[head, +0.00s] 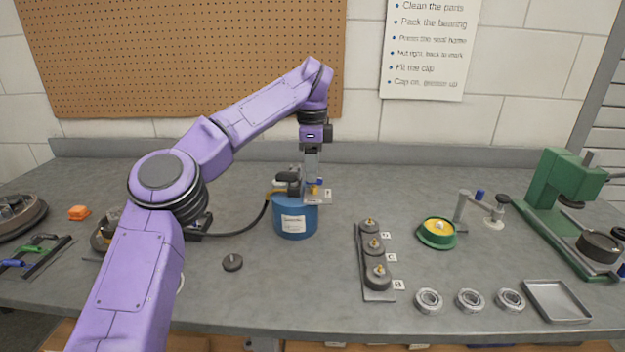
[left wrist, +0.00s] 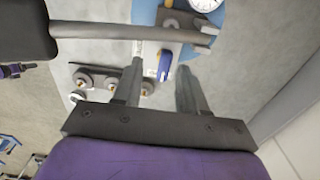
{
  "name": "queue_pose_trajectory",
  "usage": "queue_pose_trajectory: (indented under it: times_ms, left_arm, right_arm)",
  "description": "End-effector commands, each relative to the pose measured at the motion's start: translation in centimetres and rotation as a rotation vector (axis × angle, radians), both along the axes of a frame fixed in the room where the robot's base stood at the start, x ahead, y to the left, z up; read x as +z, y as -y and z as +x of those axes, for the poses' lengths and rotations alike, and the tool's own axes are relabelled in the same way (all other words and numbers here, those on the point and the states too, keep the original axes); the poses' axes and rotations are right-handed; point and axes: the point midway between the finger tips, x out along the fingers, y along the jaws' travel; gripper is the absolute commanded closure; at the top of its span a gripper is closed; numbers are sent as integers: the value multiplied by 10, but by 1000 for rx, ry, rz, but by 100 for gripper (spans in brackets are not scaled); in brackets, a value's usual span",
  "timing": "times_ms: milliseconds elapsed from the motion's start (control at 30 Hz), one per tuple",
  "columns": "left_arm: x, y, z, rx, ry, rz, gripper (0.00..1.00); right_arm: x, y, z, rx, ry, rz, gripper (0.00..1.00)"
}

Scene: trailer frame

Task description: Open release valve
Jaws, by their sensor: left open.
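The blue pot (head: 296,226) with a white label stands mid-table, with a black pump head and hose on its lid. A small blue lever (left wrist: 165,66), apparently the release valve handle, sits by a metal plate (left wrist: 180,28) on top of the pot. It also shows as a blue spot in the head view (head: 320,182). My left gripper (head: 311,176) points down over the pot's lid. Its fingers are open (left wrist: 160,72), with the lever seen between them; contact cannot be told. My right gripper is out of view.
A dial gauge (left wrist: 206,4) sits by the plate. A rack with several knobbed pieces (head: 375,292) stands right of the pot, then a green dish (head: 437,233) and green press (head: 555,195). A loose knob (head: 232,262) lies left of the pot. The back of the table is clear.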

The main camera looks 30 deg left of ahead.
Motion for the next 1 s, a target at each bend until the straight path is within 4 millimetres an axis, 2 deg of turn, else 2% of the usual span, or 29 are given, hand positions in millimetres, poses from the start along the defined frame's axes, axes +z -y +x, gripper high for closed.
queue_pose_trajectory:
  times_ms: [100, 367, 400, 467, 500, 533, 1000]
  left_arm:
    - [-15, 0, 1, 0, -4, 0, 58]
    - [-17, 0, 2, 0, -2, 1, 58]
    - [-17, 0, 2, 0, -2, 1, 62]
    - [-17, 0, 2, 0, -2, 1, 81]
    - [-17, 0, 2, -1, -2, 1, 94]
    - [-17, 0, 2, -1, -2, 1, 100]
    - [-17, 0, 2, -61, -4, 3, 100]
  right_arm:
    - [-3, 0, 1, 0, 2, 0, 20]
    - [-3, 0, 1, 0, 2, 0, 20]
    - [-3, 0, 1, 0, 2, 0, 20]
    - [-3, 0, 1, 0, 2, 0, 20]
    - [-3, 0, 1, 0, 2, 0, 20]
    - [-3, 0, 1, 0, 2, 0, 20]
    - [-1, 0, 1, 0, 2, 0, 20]
